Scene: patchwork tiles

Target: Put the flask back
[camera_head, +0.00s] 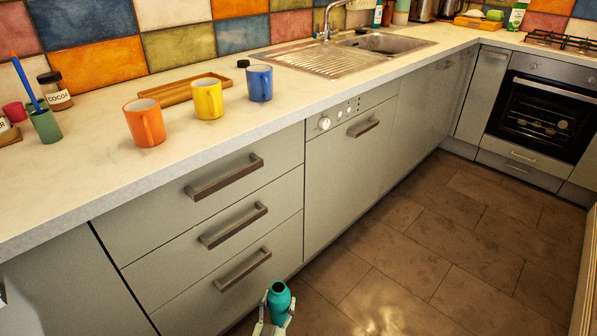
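A teal flask (279,301) with an open, dark mouth shows at the bottom edge of the head view, in front of the lower drawers. It looks nearly upright. My gripper (274,324) is around its lower part, with a pale finger on each side, and appears shut on it. The flask's base and most of the gripper are cut off by the frame edge. The flask is well below the countertop (330,95).
On the counter stand an orange mug (145,124), a yellow mug (208,100), a blue mug (259,83) and a wooden tray (178,91). A cocoa jar (54,92) and green cup (45,124) are left. Drawer handles (243,270) stick out. Floor at right is clear.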

